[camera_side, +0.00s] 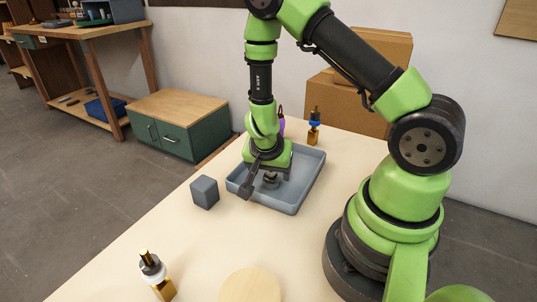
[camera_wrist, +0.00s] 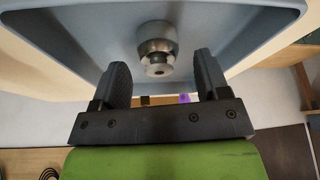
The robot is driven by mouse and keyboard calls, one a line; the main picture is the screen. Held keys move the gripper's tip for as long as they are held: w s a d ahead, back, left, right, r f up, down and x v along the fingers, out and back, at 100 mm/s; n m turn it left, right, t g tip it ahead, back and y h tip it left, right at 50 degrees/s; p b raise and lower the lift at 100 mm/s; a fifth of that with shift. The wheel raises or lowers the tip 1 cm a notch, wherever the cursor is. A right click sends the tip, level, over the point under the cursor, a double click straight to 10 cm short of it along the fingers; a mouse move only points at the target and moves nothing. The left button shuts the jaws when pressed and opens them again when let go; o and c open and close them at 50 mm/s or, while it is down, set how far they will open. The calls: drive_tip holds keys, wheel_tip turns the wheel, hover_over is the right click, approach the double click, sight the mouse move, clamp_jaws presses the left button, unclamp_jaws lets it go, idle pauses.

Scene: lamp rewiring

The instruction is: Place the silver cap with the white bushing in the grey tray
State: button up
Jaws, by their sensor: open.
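The silver cap (camera_wrist: 157,38) is in the grey tray (camera_wrist: 85,30), between and just beyond my gripper's fingers in the wrist view. It also shows as a small dark metallic shape (camera_side: 270,181) under my gripper in the side view. My gripper (camera_wrist: 161,66) is open, with a finger on each side of the cap and a visible gap to each. In the side view, my gripper (camera_side: 265,178) points down into the tray (camera_side: 288,207), partly hiding the cap.
A brass fitting with a white ring and dark top (camera_side: 152,268) stands at front left. A blue-ringed fitting (camera_side: 313,125) stands behind the tray; a purple part (camera_side: 282,126) shows behind my arm. A grey block (camera_side: 204,192) sits left of the tray, a round wooden disc (camera_side: 250,286) in front.

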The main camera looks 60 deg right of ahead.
drive_tip(key=w+a+r+n+t+y, duration=0.1)
drive_tip(key=a+r+n+t+y, duration=0.4)
drive_tip(key=r, duration=0.7)
drive_tip(key=w+a+r+t, duration=0.25)
drive_tip(key=a+r, duration=0.35)
drive_tip(key=r, duration=0.6)
drive_tip(key=s+r+n, duration=0.2)
drive_tip(key=s+n, duration=0.1)
drive_tip(key=s, duration=0.4)
drive_tip(key=s+a+r+n+g+y, duration=0.1)
drive_tip(key=s+r+n, duration=0.1)
drive_tip(key=s, duration=0.6)
drive_tip(key=shift+r+n, duration=0.15)
drive_tip(key=shift+n, duration=0.35)
